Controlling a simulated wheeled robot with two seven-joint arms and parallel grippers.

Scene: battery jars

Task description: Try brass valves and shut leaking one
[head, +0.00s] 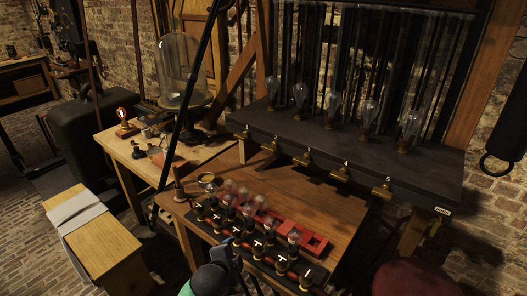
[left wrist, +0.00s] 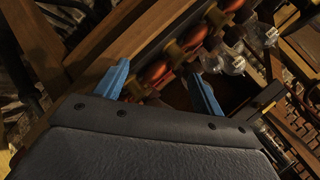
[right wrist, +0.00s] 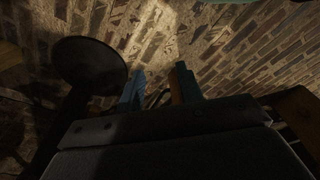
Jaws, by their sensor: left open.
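Several brass valves (head: 303,158) stick out in a row along the front edge of a dark slab (head: 420,178). Clear glass bulbs (head: 333,102) stand on the slab behind them. I cannot tell which valve leaks or how each is turned. My left gripper (head: 238,250) is at the front edge of the lower wooden table, below and apart from the valves. In the left wrist view its blue fingers (left wrist: 160,88) are spread and empty, with red and brass fittings beyond them. My right gripper (right wrist: 160,84) shows only in the right wrist view, fingers apart and empty, facing brick.
A row of black and red fittings with small bulbs (head: 248,211) lines the lower table (head: 330,222) by my left gripper. A bell jar (head: 177,68) stands on the table at left. A wooden box with a grey cloth (head: 75,212) is left front. A round dark seat (right wrist: 88,62) is near my right gripper.

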